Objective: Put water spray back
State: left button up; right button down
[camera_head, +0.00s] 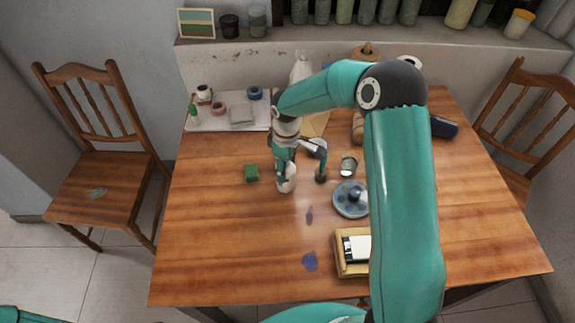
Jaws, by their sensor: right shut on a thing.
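My right gripper (284,158) points down over the middle of the wooden table and is shut on a small whitish object (287,184), which looks like the water spray. The fingers cover much of it, and I cannot tell whether its base touches the table. My left gripper is out of view.
A green block (251,173) lies left of the held object; a metal cup (348,165) and a round blue-grey dish (350,200) are to its right. A white board (262,124) with small pots lies at the back left. A yellowish tray (343,264) sits near the front. The left front tabletop is clear.

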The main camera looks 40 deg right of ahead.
jog(key=shift+c, duration=1.6)
grip_release()
notch_tip(320, 180, up, 12)
jog(key=shift+d+r+b, duration=0.1)
jog(key=shift+b, duration=0.45)
